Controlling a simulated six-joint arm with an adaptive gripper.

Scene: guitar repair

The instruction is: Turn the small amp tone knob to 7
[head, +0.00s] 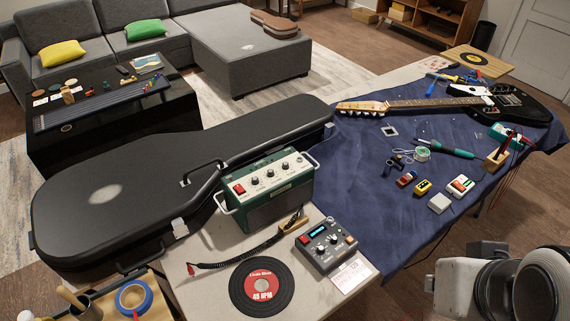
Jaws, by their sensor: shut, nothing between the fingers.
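The small amp (262,212) is a dark green box with a pale top panel and a carry handle at each end. It stands on the light table beside the black guitar case. Its panel has a red switch (239,188) at the left and a row of dark knobs, including a middle knob (270,174). The labels and pointers are too small to read, so I cannot tell which knob is tone or where it points. My gripper is not in view; only part of my arm shows at the lower right, well away from the amp.
The black guitar case (130,190) lies close behind and left of the amp. A grey pedal unit (326,246), a coiled cable (240,258) and a record (261,286) lie in front. An electric guitar (430,103) and small pedals lie on the blue cloth (365,215) to the right.

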